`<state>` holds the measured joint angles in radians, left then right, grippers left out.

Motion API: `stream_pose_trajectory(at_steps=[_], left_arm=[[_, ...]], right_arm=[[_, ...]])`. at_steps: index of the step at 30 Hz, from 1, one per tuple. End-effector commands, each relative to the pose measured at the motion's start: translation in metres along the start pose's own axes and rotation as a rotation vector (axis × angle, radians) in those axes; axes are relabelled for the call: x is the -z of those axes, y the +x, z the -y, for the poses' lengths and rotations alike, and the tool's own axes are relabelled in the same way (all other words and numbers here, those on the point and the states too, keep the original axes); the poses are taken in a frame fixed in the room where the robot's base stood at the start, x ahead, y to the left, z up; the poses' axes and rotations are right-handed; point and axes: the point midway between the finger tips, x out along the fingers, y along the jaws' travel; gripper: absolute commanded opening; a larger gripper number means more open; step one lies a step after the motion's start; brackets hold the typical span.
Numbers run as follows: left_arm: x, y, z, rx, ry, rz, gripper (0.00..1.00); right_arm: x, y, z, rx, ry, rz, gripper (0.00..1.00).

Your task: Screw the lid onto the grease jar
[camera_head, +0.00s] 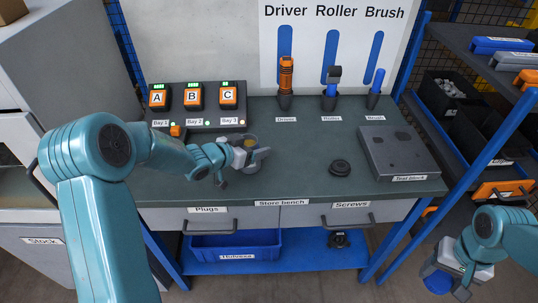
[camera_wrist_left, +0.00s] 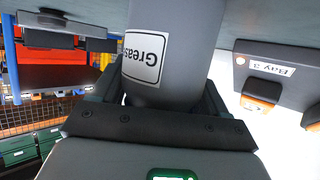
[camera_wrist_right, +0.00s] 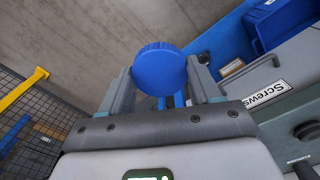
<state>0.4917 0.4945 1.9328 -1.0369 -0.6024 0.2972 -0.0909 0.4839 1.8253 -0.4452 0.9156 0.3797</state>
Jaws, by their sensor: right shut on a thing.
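The grey grease jar (camera_head: 251,142) stands on the bench left of centre. Its white label (camera_wrist_left: 144,56) shows upside down in the left wrist view. My left gripper (camera_head: 252,157) has its fingers on both sides of the jar, with no clear gap between them and its wall. A round blue lid (camera_wrist_right: 159,69) with a ribbed edge is between the fingers of my right gripper (camera_wrist_right: 163,85), which is shut on it. In the head view the blue lid (camera_head: 437,283) is low at the right, away from the bench and well apart from the jar.
A dark round piece (camera_head: 340,167) and a grey test block (camera_head: 398,152) lie on the bench's right half. Battery bays (camera_head: 192,96) stand behind the jar. A driver (camera_head: 286,77), a roller and a brush stand at the back. A blue post (camera_head: 425,185) is between right arm and bench.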

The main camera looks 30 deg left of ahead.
Motion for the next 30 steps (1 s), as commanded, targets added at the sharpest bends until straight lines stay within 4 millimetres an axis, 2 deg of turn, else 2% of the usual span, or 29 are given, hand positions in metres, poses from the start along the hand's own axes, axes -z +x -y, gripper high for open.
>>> stream_pose_trajectory(at_steps=[1, 3, 5, 12, 17, 20, 23, 30], left_arm=[[0.000, 0.000, 0.000, 0.000, 0.000, 0.000, 0.57], [0.000, 0.000, 0.000, 0.000, 0.000, 0.000, 0.34], [0.001, 0.000, 0.000, 0.000, 0.001, -0.002, 0.25], [0.003, -0.001, 0.000, 0.001, 0.001, -0.003, 0.25], [0.015, -0.006, 0.000, 0.001, 0.002, -0.003, 0.25], [0.031, -0.012, 0.001, 0.002, 0.004, -0.006, 0.25], [0.055, -0.022, 0.000, 0.001, 0.006, -0.007, 0.25], [0.125, -0.052, 0.000, 0.001, 0.005, -0.006, 0.25]], right_arm=[[0.000, 0.000, 0.000, 0.000, 0.000, 0.000, 0.35], [0.000, 0.000, 0.000, 0.000, 0.000, 0.000, 0.35], [0.000, 0.000, 0.000, 0.000, 0.000, 0.000, 0.35], [0.000, -0.001, 0.000, 0.000, 0.000, 0.000, 0.35], [0.000, -0.003, 0.000, 0.000, 0.000, 0.000, 0.35], [0.000, -0.006, 0.000, 0.000, 0.000, 0.000, 0.35], [0.000, -0.014, 0.000, 0.000, 0.000, 0.000, 0.35], [0.000, -0.043, 0.000, 0.000, 0.000, 0.000, 0.35]])
